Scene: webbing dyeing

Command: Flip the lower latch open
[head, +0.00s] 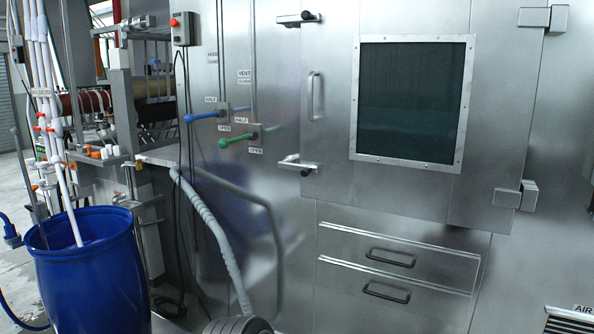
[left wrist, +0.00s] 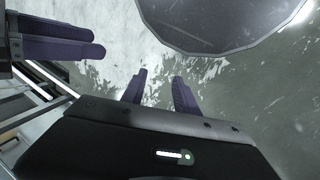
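The lower latch (head: 298,164) is a small metal bar with a dark knob at the lower left edge of the steel door (head: 335,150). It lies across the door's edge, pointing left. A similar upper latch (head: 298,18) sits near the door's top left corner. Neither gripper shows in the head view. In the left wrist view my left gripper (left wrist: 159,77) has its two purple fingers apart with nothing between them, away from the latch. The purple fingers of my right gripper (left wrist: 98,42) show at the upper left, side-on; their opening is unclear.
The door has a dark window (head: 413,98) and a vertical handle (head: 315,96). A blue lever (head: 203,116) and a green lever (head: 237,140) stick out left of it. Two drawers (head: 395,240) are below. A blue barrel (head: 90,280) stands at the lower left.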

